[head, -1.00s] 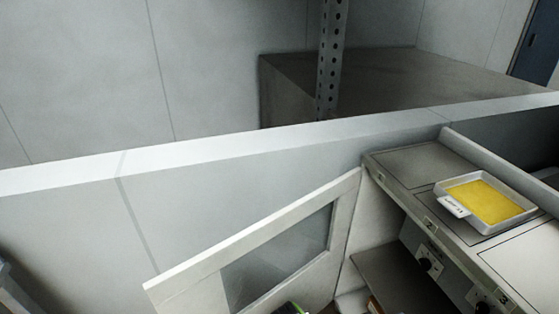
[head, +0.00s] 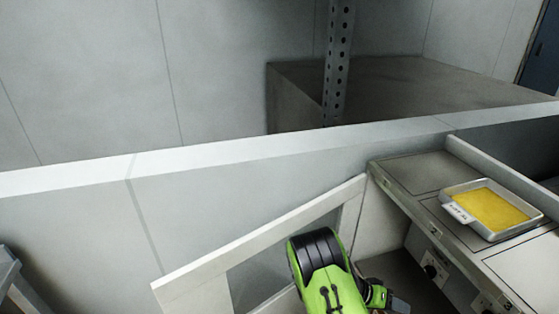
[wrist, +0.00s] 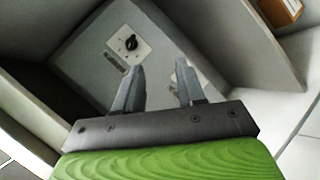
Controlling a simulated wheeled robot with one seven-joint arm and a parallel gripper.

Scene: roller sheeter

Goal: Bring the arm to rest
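My gripper (wrist: 160,68) is in the wrist view, with its two grey fingers apart and nothing between them. Past the fingertips is a pale panel with a black knob (wrist: 131,43), and no contact with it shows. In the head view my green and black arm (head: 322,275) is raised in front of the open windowed door (head: 205,279), at the bottom centre. What looks like the wrist end of my arm is low at its right, and the fingers cannot be made out there.
A counter (head: 425,172) with a knobbed front runs along the right. A metal tray (head: 486,236) with a yellow sheet in it and a small label stands on it. A pale ledge (head: 250,146) crosses the view behind the door. A perforated post (head: 337,60) stands beyond it.

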